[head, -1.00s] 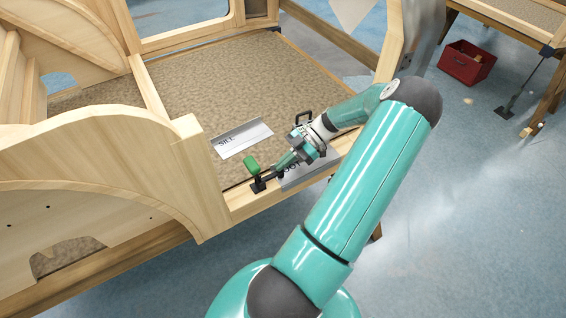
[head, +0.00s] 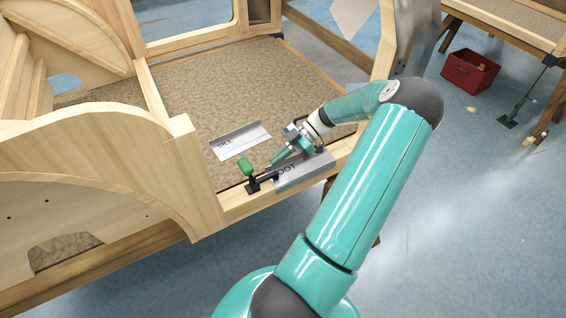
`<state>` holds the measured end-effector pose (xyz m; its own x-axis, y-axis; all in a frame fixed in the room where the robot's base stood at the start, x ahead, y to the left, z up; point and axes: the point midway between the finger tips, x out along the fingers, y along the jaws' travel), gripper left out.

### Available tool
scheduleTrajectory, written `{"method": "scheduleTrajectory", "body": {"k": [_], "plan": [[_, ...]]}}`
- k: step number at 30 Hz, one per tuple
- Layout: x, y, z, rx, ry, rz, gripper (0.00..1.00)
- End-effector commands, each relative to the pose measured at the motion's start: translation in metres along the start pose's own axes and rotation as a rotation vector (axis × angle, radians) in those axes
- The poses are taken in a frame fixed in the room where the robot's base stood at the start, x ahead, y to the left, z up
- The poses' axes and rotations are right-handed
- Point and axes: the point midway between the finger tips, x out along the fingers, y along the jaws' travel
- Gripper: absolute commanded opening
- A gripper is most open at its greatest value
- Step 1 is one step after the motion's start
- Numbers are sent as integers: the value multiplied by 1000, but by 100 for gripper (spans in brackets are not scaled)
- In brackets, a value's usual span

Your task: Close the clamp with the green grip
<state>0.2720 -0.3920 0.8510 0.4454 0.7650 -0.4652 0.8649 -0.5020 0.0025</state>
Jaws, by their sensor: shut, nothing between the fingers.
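The clamp (head: 255,186) is a small dark toggle clamp on the wooden sill at the front edge of the bodyframe. Its green grip (head: 246,166) stands up above the dark base, and a dark bar runs right from it over a metal plate. My gripper (head: 275,160) is shut and empty, just right of the green grip with a small gap between them. My wrist partly hides the plate's far end.
A metal plate marked LOC (head: 300,175) lies on the sill by the clamp. A plate marked SILL (head: 240,140) lies on the brown floor panel (head: 190,110). A curved wooden side panel (head: 100,160) rises to the left. A red bin (head: 468,70) stands far right.

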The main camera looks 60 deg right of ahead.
Motion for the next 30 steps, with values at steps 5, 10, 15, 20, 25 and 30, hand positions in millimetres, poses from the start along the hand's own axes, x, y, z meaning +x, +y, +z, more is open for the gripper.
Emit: {"method": "scheduleTrajectory", "body": {"k": [5, 10, 15, 20, 25, 30], "plan": [[-28, 4, 5, -1, 0, 2, 0], [-61, 7, 13, -2, 0, 2, 0], [-85, 7, 19, -3, 0, 0, 0], [-94, 6, 21, -2, 0, -1, 0], [-96, 4, 21, -2, 1, -1, 0], [-96, 3, 22, -2, 1, -1, 0]]}}
